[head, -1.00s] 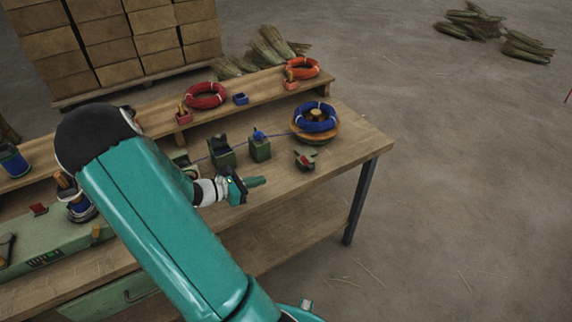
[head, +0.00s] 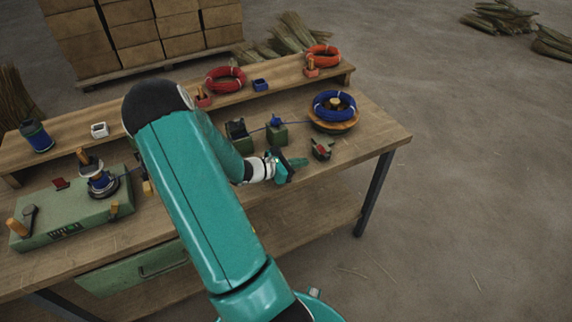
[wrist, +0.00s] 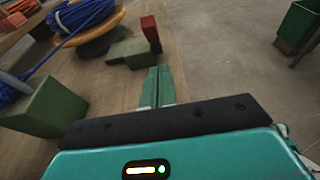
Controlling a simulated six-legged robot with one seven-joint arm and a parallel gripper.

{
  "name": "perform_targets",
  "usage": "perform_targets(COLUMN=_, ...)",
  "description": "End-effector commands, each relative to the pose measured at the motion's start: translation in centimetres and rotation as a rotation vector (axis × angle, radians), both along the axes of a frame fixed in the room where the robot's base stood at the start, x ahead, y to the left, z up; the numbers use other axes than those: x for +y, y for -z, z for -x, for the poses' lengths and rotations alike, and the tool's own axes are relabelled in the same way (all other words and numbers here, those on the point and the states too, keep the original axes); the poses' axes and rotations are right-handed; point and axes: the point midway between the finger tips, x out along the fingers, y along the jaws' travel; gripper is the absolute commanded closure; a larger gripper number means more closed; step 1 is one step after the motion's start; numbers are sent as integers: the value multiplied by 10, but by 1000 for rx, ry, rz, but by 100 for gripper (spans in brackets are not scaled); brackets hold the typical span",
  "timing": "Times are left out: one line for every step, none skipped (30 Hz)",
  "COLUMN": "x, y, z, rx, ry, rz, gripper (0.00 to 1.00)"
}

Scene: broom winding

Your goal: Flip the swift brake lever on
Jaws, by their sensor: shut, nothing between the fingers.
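The swift is a round wooden disc (head: 345,125) carrying a blue wire coil (head: 322,108) near the right end of the bench. Its brake is a small dark-green block (head: 318,155) with a red lever (head: 324,147), in front of the disc. In the wrist view the red lever (wrist: 151,33) stands up at the right end of the green block (wrist: 128,52), just beyond my fingertips. My gripper (head: 304,162) is shut and empty, pointing at the brake from the left with a small gap. The fingers also show in the wrist view (wrist: 160,74).
Green guide blocks (head: 276,135) with the blue wire stand left of the swift. A raised shelf behind holds a red coil (head: 225,79) and an orange coil (head: 322,55). A green winder base (head: 75,216) sits at left. Open floor lies beyond the bench's right edge.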

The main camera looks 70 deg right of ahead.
Motion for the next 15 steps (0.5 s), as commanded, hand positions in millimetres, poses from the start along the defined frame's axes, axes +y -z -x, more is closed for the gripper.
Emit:
perform_targets(x=-7, y=-2, z=7, rx=-2, ry=3, rz=2, gripper=100)
perform_targets(x=-10, y=-5, z=9, rx=-2, ry=3, rz=2, gripper=100)
perform_targets(x=-14, y=-9, z=13, rx=-3, ry=3, rz=2, gripper=100)
perform_targets(x=-17, y=-11, z=15, rx=-2, ry=3, rz=2, gripper=100)
perform_targets(x=-19, y=-13, z=17, rx=-2, ry=2, rz=2, gripper=100)
perform_targets(x=-22, y=-15, z=19, rx=-2, ry=2, rz=2, gripper=100)
perform_targets(x=-23, y=-16, z=21, rx=-3, ry=2, rz=1, gripper=100)
perform_targets(x=-25, y=-17, z=22, rx=-2, ry=1, rz=0, gripper=100)
perform_targets(x=-26, y=-18, z=24, rx=-1, ry=0, rz=0, gripper=100)
perform_targets(x=-27, y=-18, z=24, rx=-1, ry=0, rz=0, gripper=100)
perform_targets(x=-28, y=-19, z=24, rx=-1, ry=0, rz=-1, gripper=100)
perform_targets(x=-28, y=-19, z=25, rx=0, ry=-1, rz=0, gripper=100)
perform_targets(x=-28, y=-19, z=25, rx=0, ry=-1, rz=0, gripper=100)
perform_targets(x=-28, y=-19, z=25, rx=0, ry=-1, rz=0, gripper=100)
perform_targets(x=-28, y=-19, z=25, rx=0, ry=-1, rz=0, gripper=100)
